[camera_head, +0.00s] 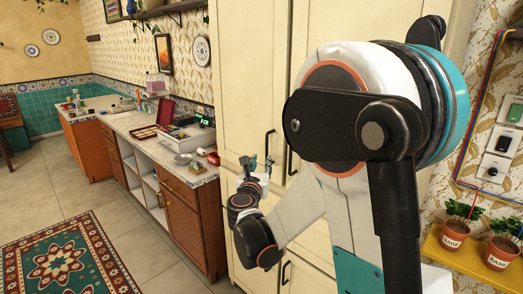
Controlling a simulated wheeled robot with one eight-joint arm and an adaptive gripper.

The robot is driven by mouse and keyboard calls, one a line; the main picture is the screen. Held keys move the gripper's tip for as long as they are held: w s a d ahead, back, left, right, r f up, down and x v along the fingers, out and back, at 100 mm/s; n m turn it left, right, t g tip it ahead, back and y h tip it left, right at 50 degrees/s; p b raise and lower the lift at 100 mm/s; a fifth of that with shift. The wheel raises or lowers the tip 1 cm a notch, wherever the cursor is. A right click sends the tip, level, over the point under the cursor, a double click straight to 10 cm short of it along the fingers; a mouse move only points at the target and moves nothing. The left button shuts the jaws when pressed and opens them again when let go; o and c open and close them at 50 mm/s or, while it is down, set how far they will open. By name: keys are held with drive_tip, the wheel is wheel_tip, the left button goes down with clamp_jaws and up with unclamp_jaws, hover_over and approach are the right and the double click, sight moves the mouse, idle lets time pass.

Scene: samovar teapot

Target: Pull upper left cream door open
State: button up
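The tall cream cabinet stands in the middle of the head view. Its upper left cream door (243,75) looks closed, flush with the cabinet front. A dark vertical handle (268,140) is near this door's right edge, its lower end close to my fingers in the picture. My gripper (257,163) is in front of the lower part of this door, fingers pointing up in the picture. The small teal-tipped fingers look apart, with a gap between them. I cannot tell whether they touch the handle.
The upper right door's handle (292,155) is close beside. A lower door handle (285,272) shows below my arm. A counter (135,121) with several small items runs along the left. Potted plants on a yellow shelf (462,256) are at right. The tiled floor (150,220) has clear room.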

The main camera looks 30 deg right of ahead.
sight(267, 149)
drive_tip(key=b+x, duration=0.2)
drive_tip(key=x, duration=1.1)
drive_tip(key=shift+w+d+b, duration=0.15)
drive_tip(key=shift+d+b, duration=0.05)
drive_tip(key=shift+b, duration=0.2)
clamp_jaws()
